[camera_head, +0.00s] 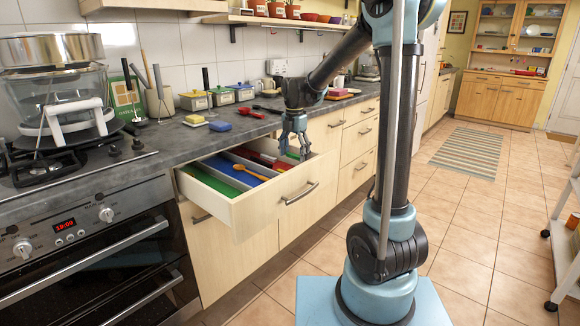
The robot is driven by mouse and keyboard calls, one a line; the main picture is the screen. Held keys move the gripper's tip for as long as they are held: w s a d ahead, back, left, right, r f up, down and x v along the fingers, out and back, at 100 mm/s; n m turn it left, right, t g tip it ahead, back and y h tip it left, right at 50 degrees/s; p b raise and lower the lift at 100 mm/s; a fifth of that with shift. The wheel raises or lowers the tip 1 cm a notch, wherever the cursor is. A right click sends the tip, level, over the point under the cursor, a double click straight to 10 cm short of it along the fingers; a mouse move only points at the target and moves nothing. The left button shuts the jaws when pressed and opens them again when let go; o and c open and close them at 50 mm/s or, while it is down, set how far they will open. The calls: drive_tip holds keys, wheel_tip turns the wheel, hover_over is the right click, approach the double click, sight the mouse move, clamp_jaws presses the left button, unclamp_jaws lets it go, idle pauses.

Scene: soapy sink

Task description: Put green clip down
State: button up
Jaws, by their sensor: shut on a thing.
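My gripper (294,146) points down over the right end of the open drawer (262,203). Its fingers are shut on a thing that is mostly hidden. A small patch of green, which I take to be the green clip (292,154), shows at the fingertips. I cannot tell whether it touches the drawer floor. The drawer has dividers and compartments with a green area (220,172) at left, a blue area (250,168) and red things (268,161).
A hob with a large glass pot stands at left. The drawer's front wall rises below my gripper. Open tiled floor lies to the right.

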drive_tip(key=shift+f, duration=2.45)
drive_tip(key=o, duration=0.7)
drive_tip(key=shift+f, duration=0.1)
